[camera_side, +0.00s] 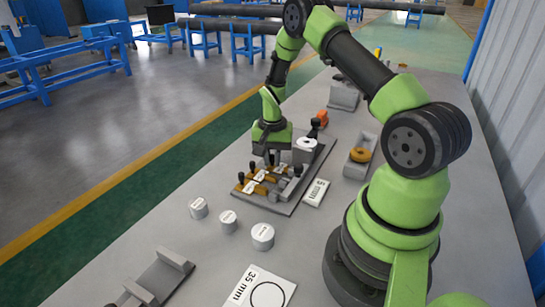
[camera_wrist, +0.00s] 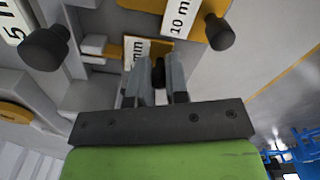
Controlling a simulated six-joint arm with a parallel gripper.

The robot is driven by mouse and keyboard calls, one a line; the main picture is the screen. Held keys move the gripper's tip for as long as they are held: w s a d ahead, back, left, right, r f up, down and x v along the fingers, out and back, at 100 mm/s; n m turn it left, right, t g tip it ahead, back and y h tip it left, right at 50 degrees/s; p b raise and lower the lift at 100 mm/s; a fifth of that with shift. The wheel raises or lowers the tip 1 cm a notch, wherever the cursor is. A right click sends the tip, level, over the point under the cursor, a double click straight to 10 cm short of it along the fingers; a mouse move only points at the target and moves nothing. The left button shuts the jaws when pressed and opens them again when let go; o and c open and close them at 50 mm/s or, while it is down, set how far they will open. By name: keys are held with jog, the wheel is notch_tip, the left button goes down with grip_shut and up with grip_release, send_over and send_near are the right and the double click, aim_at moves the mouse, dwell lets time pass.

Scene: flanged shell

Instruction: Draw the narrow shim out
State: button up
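Several orange shims with white labels and black knobs sit on a grey fixture plate (camera_side: 285,207) in the side view. In the wrist view, one orange shim's label (camera_wrist: 180,17) reads "10 mm". Another orange shim's label (camera_wrist: 134,52) shows only "mm", its number hidden. I cannot tell for sure which shim is the narrow one. My gripper (camera_side: 271,160) is low over the far part of the shim row. In the wrist view my gripper's fingers (camera_wrist: 157,80) stand apart on either side of a black knob (camera_wrist: 158,70). Whether they touch it is unclear.
A white cylinder (camera_side: 304,150) stands beside my gripper on the fixture. A white label block (camera_side: 316,193) lies at its right edge. Several pale cylinders (camera_side: 263,236) and a grey cradle (camera_side: 158,278) stand nearer. An orange ring (camera_side: 360,155) sits in a tray at right.

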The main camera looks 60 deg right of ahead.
aim_at(261, 163)
grip_shut()
jog(key=shift+w, duration=1.75)
jog(key=o, duration=0.6)
grip_release()
jog(key=shift+r, duration=0.1)
notch_tip(261, 163, up, 10)
jog(key=shift+f, duration=0.1)
